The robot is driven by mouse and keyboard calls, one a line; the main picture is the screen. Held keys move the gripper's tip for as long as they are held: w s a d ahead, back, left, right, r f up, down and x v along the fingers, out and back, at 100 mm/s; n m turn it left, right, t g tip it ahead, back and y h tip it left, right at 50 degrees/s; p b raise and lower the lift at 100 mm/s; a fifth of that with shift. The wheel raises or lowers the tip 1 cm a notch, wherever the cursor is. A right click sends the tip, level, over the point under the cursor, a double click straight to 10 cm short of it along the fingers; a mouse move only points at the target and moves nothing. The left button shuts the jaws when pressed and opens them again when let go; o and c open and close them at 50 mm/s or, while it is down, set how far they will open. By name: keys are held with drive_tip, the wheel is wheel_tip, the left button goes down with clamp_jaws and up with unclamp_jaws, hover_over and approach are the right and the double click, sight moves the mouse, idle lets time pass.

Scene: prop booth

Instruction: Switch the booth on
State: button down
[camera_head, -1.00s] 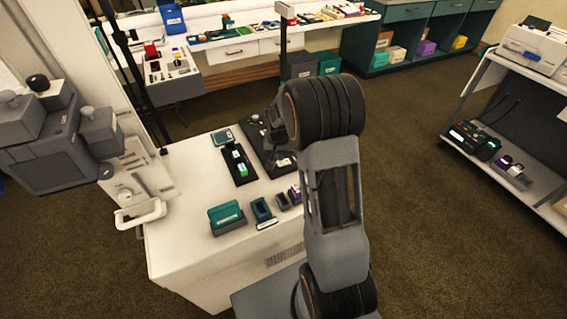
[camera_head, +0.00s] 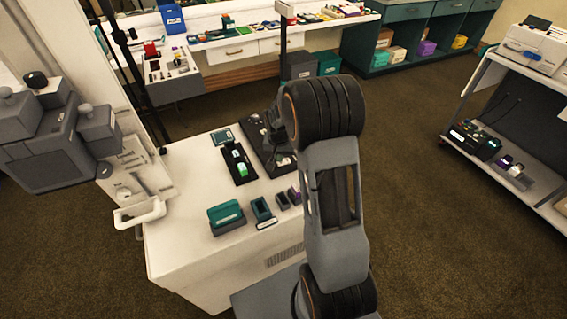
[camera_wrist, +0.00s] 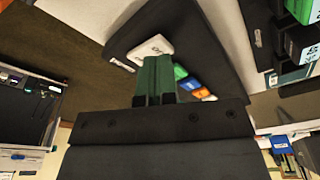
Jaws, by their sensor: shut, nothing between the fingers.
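A dark sloped control panel (camera_wrist: 190,35) fills the middle of the wrist view. It carries a white key (camera_wrist: 150,48) with a short dark marking, and a row of green, blue, orange and white keys (camera_wrist: 190,82) beside it. My gripper (camera_wrist: 155,62) is shut and empty. Its green fingertips are at the near edge of the white key and overlap it in the picture; I cannot tell whether they touch or press it. In the head view, the dark panel (camera_head: 262,146) is on the white counter, partly hidden by my arm. The fingertips are hidden there.
The white counter (camera_head: 185,245) also holds a black tray (camera_head: 240,177) with small items, a teal box (camera_head: 226,214) and small holders (camera_head: 262,208). A grey device (camera_head: 45,150) stands at the left. A shelf cart (camera_head: 545,190) is at the right, with open carpet between.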

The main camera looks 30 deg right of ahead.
drive_tip(key=shift+f+b, duration=0.6)
drive_tip(key=shift+f, duration=0.3)
drive_tip(key=shift+r, duration=0.2)
drive_tip(key=shift+r+p, duration=2.4)
drive_tip(key=shift+r, duration=1)
drive_tip(key=s+a+r+n, duration=0.2)
drive_tip(key=s+a+r, duration=0.1)
drive_tip(key=s, duration=0.4)
drive_tip(key=s+a+r+n+t, duration=0.1)
drive_tip(key=s+a+r+n, duration=0.1)
drive_tip(key=s+a+r, duration=0.2)
drive_tip(key=s+a+r+n+t, duration=0.1)
drive_tip(key=s+a+r+n, duration=0.1)
drive_tip(key=s+r, duration=0.4)
drive_tip(key=shift+s+a+r+y, duration=0.35)
drive_tip(key=shift+s+a, duration=0.4)
drive_tip(key=shift+s, duration=1.05)
drive_tip(key=shift+d+f, duration=0.1)
drive_tip(key=shift+f, duration=0.05)
